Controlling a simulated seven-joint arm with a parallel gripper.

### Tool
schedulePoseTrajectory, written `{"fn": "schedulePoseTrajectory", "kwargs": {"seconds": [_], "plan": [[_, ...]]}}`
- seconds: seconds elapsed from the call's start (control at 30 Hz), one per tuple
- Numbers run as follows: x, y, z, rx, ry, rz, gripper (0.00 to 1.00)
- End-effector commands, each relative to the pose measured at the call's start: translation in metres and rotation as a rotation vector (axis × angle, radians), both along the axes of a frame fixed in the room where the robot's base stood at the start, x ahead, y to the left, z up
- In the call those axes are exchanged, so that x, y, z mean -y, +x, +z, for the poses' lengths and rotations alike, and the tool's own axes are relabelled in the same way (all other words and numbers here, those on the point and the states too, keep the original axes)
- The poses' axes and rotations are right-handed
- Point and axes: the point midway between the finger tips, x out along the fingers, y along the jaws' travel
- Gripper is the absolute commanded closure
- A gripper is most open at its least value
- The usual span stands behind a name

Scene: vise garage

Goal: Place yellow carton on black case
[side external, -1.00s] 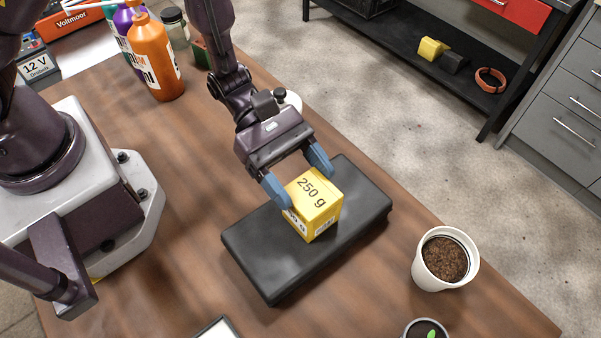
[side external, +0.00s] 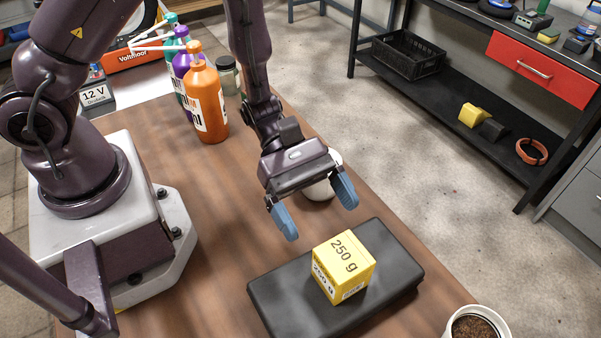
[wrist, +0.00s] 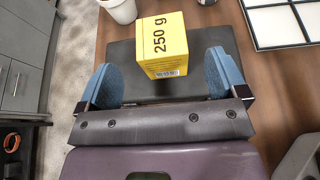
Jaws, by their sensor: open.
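The yellow carton (side external: 342,268), marked "250 g", stands upright on top of the flat black case (side external: 285,297), which lies on the wooden table. In the wrist view the carton (wrist: 162,45) rests on the case (wrist: 122,58), beyond my fingertips. My gripper (side external: 315,212) is open and empty, its blue fingers apart, above and behind the carton in the side view. Nothing is between the fingers, and they do not touch the carton.
A white cup of soil (side external: 475,325) stands near the case at the lower right. A white round object (side external: 322,188) is partly hidden behind my gripper. An orange bottle (side external: 206,100) and other bottles stand at the table's far left. A gridded panel (wrist: 285,22) shows in the wrist view.

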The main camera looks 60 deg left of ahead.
Motion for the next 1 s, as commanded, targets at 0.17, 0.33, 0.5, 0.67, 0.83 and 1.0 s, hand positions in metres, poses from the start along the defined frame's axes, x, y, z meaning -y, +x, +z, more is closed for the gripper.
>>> {"fn": "schedulePoseTrajectory", "kwargs": {"seconds": [0.17, 0.33, 0.5, 0.67, 0.83, 1.0], "plan": [[-0.037, 0.001, 0.015, 0.001, 0.001, 0.006, 0.09], [-0.059, 0.000, 0.024, 0.000, 0.000, 0.003, 0.09], [-0.067, 0.000, 0.028, -0.001, 0.000, 0.000, 0.09], [-0.068, -0.002, 0.036, 0.032, 0.010, -0.035, 0.09], [-0.071, -0.018, 0.075, 0.230, 0.094, -0.240, 0.09], [-0.091, -0.043, 0.116, 0.537, 0.297, -0.532, 0.09]]}}
